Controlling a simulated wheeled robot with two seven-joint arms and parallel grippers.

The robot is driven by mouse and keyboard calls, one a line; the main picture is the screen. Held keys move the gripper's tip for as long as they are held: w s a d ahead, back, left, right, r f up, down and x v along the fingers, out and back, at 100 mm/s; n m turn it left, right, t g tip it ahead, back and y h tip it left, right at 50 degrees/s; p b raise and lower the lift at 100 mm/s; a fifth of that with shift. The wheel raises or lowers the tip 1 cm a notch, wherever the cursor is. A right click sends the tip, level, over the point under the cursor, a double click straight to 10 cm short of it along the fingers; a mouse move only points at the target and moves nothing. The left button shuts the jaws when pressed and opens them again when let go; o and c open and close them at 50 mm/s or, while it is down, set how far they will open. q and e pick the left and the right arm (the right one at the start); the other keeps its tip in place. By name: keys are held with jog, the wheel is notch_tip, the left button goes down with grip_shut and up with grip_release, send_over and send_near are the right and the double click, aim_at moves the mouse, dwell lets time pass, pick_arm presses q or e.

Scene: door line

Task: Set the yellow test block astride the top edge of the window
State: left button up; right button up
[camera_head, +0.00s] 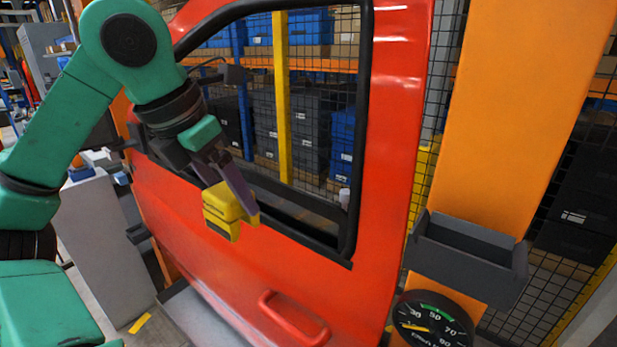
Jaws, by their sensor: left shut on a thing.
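The yellow test block (222,207) is in the jaws of my left gripper (235,200), which is shut on it. The block hangs in front of the red door (392,130), near the lower edge of the window opening. Its underside shows a dark part. The window opening (310,110) has a black frame, and shelves and mesh show through it. I cannot make out a glass edge in the opening. The lower black sill (300,228) runs just right of the block. I cannot tell whether the block touches the door. My right gripper is not in view.
An orange post (500,120) stands right of the door, bearing a dark open tray (465,255) and a round gauge (435,322). A red door handle (292,318) sticks out low on the door. A grey cabinet (100,245) stands at the left.

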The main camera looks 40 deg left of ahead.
pick_arm(q)
jog(key=w+f+p, duration=0.1)
jog(key=w+p, duration=0.2)
jog(key=w, duration=0.2)
jog(key=w+f+p, duration=0.1)
jog(key=w+p, duration=0.2)
jog(key=w, duration=0.2)
jog(key=w+f+p, duration=0.1)
jog(key=w+p, duration=0.2)
jog(key=w, duration=0.2)
jog(key=shift+a, duration=0.2)
jog(key=shift+f, duration=0.15)
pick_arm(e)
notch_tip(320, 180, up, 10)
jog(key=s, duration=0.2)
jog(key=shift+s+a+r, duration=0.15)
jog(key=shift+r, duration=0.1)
